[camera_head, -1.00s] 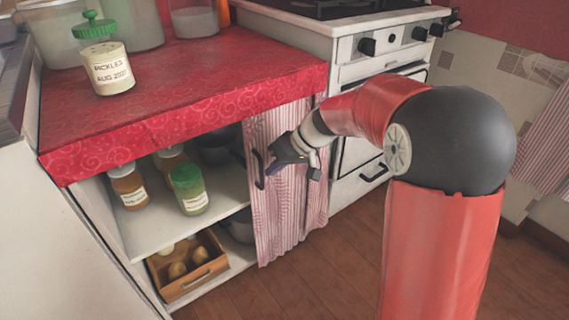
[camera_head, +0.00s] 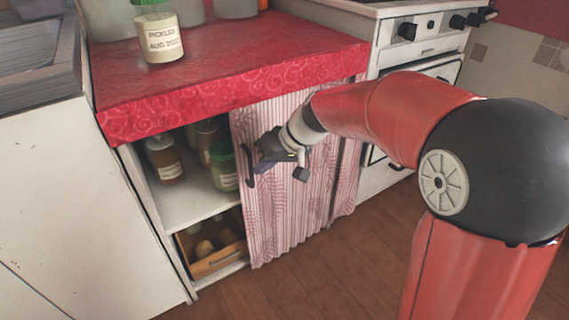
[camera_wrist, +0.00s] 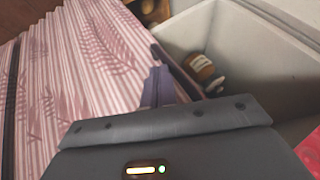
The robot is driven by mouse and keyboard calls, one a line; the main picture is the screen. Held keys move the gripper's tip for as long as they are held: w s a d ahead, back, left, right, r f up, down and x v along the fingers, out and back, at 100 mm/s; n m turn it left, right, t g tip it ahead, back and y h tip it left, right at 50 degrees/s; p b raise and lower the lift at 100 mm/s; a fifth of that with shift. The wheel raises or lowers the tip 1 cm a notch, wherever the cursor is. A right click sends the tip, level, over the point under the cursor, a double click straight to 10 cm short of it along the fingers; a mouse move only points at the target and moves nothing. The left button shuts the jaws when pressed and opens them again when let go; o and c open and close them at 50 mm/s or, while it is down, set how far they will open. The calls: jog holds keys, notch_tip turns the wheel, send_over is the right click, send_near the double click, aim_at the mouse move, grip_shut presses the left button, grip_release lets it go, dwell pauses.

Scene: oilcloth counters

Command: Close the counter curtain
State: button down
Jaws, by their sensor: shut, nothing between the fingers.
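The counter curtain (camera_head: 298,205) is pink-and-white striped cloth and covers the right part of the cabinet opening under the red counter. The left part of the opening is uncovered. A dark handle (camera_head: 247,168) is on the curtain's left edge. My gripper (camera_head: 262,158) is at the handle, with its fingers together. In the wrist view the curtain (camera_wrist: 75,90) fills the left, and the shut fingers (camera_wrist: 158,85) are beside the dark handle (camera_wrist: 180,72) at the curtain's edge. I cannot tell whether they touch it.
Jars (camera_head: 165,160) stand on the upper shelf and a wooden crate (camera_head: 212,262) of round items on the lower one. A white stove (camera_head: 440,75) is at the right. The wood floor in front is clear.

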jog(key=s+a, duration=0.6)
jog(key=a, duration=0.3)
jog(key=s+a, duration=0.6)
jog(key=a, duration=0.3)
jog(key=shift+s+a, duration=0.25)
